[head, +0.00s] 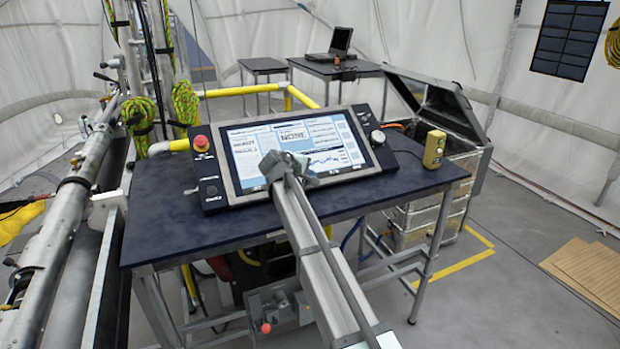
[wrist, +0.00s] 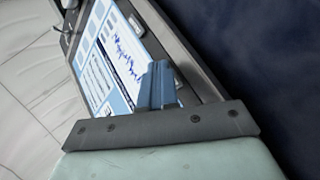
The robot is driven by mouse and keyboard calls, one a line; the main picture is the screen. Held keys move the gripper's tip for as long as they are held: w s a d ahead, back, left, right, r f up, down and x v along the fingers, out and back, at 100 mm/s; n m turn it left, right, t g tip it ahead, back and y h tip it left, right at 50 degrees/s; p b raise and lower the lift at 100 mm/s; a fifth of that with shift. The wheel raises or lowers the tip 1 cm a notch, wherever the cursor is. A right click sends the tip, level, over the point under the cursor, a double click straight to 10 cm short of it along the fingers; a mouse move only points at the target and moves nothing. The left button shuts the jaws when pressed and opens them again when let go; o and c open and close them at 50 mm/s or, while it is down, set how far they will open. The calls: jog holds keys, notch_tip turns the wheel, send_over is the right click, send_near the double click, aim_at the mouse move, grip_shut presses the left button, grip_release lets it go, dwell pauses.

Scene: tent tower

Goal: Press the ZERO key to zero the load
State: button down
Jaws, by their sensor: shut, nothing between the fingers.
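A tilted control console (head: 212,188) stands on the dark table, with a lit screen (head: 247,147) showing text panels, a blue-grey side column and a plot. No key labelled ZERO can be read in either view. My gripper (head: 284,162) is shut and empty in front of the lower middle of the screen, hiding part of it. In the wrist view, the shut fingers (wrist: 158,72) overlap the screen (wrist: 108,58) and its lower bezel beside the plot. I cannot tell whether the fingertips touch the console.
The console carries a red mushroom button (head: 201,142) at left and a round knob (head: 378,137) at right. A yellow handheld device (head: 434,149) stands on the dark table (head: 160,215) to the right. An open metal case (head: 425,190) and a laptop (head: 333,45) are behind.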

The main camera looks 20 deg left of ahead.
jog(key=shift+s+d+r, duration=0.35)
jog(key=shift+r, duration=0.25)
dwell(0.3)
jog(key=shift+s+d+r, duration=0.35)
jog(key=shift+r, duration=0.35)
jog(key=shift+s+d+r, duration=0.3)
jog(key=shift+r, duration=0.35)
jog(key=shift+s+d+r, duration=0.35)
jog(key=shift+r, duration=0.35)
